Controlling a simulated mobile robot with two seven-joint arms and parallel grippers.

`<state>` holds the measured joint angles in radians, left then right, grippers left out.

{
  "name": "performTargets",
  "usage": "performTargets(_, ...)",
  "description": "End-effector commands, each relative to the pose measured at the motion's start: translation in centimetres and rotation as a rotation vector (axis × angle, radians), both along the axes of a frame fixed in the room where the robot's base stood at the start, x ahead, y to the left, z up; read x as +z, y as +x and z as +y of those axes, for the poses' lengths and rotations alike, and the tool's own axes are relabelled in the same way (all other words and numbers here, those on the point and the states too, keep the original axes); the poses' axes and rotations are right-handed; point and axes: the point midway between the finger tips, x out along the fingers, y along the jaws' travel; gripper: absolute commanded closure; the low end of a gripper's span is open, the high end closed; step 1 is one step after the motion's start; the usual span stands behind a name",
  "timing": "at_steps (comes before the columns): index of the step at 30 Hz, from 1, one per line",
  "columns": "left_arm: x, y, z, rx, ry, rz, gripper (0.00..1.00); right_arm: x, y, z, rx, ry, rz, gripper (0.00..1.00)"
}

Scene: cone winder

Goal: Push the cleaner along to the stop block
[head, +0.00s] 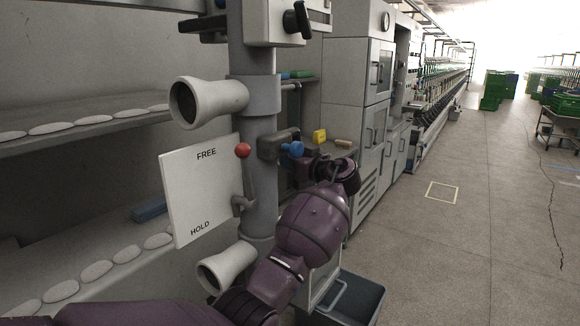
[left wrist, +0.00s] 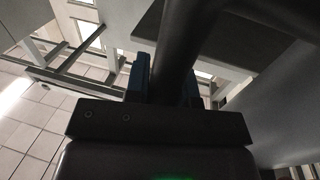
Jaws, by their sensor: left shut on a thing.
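The cleaner (head: 262,180) is a grey upright column with pale flared nozzles, in front of the machine's shelves. Its sign plate (head: 195,190) reads FREE above and HOLD below. A lever with a red knob (head: 242,151) points up at the FREE end. A dark handle (head: 272,146) juts from the column. My left gripper (head: 294,150) is shut on this handle. In the left wrist view, the dark bar (left wrist: 178,45) passes between its blue fingers. A small yellow block (head: 319,136) sits just beyond the hand; I cannot tell whether it is the stop block. My right gripper is out of view.
Shelves with pale oval discs (head: 85,120) run behind the column. A grey cabinet (head: 345,90) stands beyond it. A dark bin (head: 352,298) is low beside my arm.

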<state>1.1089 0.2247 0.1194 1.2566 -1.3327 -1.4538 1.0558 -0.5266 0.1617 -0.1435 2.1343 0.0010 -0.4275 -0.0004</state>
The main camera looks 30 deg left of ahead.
Motion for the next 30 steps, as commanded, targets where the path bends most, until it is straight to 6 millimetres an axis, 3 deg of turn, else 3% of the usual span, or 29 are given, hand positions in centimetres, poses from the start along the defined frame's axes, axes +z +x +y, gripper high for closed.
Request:
performTargets(14, -0.16, 0.28, -0.04, 0.000, -0.001, 0.002, 1.00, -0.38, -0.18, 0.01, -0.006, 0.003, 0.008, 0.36)
performTargets(15, -0.16, 0.28, -0.04, 0.000, -0.001, 0.002, 0.74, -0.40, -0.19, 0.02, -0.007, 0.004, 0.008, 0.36)
performTargets(19, -0.14, 0.28, -0.04, 0.000, 0.000, 0.002, 0.54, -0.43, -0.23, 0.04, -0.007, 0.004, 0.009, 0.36)
performTargets(30, -0.09, 0.19, -0.44, -0.001, -0.001, 0.001, 0.52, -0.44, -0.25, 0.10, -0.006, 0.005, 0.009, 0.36)
